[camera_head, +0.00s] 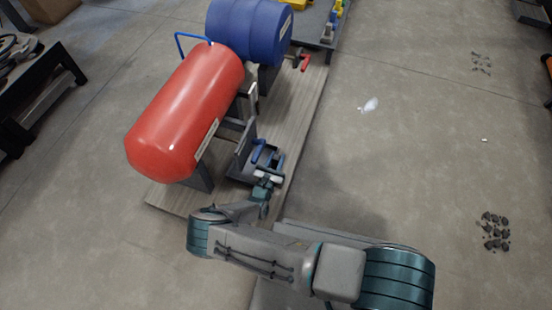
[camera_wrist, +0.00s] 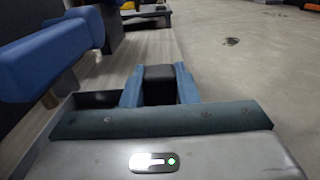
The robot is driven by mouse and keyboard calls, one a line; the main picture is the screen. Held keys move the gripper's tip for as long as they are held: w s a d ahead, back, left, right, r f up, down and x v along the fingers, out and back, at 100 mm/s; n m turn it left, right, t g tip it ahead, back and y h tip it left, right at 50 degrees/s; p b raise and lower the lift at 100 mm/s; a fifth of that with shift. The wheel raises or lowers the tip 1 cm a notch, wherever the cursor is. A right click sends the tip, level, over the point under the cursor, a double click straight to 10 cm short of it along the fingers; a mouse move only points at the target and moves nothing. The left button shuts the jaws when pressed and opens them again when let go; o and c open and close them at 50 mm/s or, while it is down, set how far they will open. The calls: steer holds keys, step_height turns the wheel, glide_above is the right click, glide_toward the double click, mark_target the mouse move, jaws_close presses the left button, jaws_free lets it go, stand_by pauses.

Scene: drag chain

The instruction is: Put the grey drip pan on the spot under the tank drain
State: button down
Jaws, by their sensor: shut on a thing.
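My gripper (camera_head: 267,158) is low at the right side of the red tank (camera_head: 190,110), over the wooden platform. In the wrist view its two blue fingers (camera_wrist: 159,85) are shut on a black block, which may be a handle. A grey, open-sided piece (camera_head: 243,152) stands beside the fingers, and I cannot tell for sure whether it is the grey drip pan. A dark edge (camera_wrist: 95,99) shows left of the fingers in the wrist view. The tank's drain and the spot beneath it are not clearly visible.
A blue drum (camera_head: 247,28) with a red tap (camera_head: 304,61) lies behind the tank. The wooden platform (camera_head: 290,115) has bare room along its right side. Open concrete floor lies right of it, with a pale spill (camera_head: 369,104) and dark lumps (camera_head: 494,232). A black bench (camera_head: 40,92) stands at left.

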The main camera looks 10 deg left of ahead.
steer(key=c, duration=1.1)
jaws_free()
steer(key=shift+f, duration=0.1)
